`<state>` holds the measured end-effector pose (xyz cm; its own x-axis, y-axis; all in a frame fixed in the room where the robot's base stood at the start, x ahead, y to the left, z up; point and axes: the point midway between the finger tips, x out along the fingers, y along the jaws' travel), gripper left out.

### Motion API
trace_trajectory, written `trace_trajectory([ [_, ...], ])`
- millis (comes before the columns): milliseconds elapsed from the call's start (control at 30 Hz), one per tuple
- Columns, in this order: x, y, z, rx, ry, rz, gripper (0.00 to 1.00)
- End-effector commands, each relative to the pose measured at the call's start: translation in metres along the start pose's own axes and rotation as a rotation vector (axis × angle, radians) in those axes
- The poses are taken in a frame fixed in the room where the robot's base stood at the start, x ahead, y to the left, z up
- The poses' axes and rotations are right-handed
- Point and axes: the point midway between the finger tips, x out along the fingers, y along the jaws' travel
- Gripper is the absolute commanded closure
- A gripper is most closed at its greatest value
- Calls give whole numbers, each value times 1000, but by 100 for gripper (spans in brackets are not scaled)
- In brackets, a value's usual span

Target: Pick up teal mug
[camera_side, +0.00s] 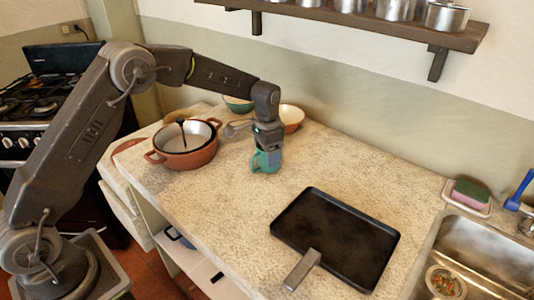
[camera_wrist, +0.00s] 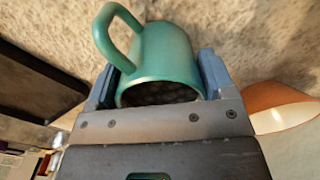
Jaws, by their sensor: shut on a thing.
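The teal mug (camera_side: 264,162) is at my gripper (camera_side: 267,147) in the side view, over the pale stone counter. In the wrist view the teal mug (camera_wrist: 165,58) sits between the two blue-grey fingers of my gripper (camera_wrist: 157,85), with its handle to the upper left and its dark opening toward the camera. My gripper is shut on the mug's body. I cannot tell whether the mug's base touches the counter.
An orange pot (camera_side: 186,160) stands left of the mug. An orange bowl (camera_side: 292,117) and a teal bowl (camera_side: 238,104) are behind it. A black griddle pan (camera_side: 335,240) lies at the front right, by the sink (camera_side: 480,255). A wall shelf (camera_side: 400,28) hangs above.

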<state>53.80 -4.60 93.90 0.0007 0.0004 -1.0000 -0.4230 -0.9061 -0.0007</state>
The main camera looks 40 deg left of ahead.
Motion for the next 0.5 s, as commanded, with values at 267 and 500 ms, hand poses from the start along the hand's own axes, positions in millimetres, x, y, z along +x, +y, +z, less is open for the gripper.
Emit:
trace_trajectory([
  [267, -21, 0, -1, 0, 5, -2, 61],
  [500, -44, -7, 7, -3, 3, -1, 61],
])
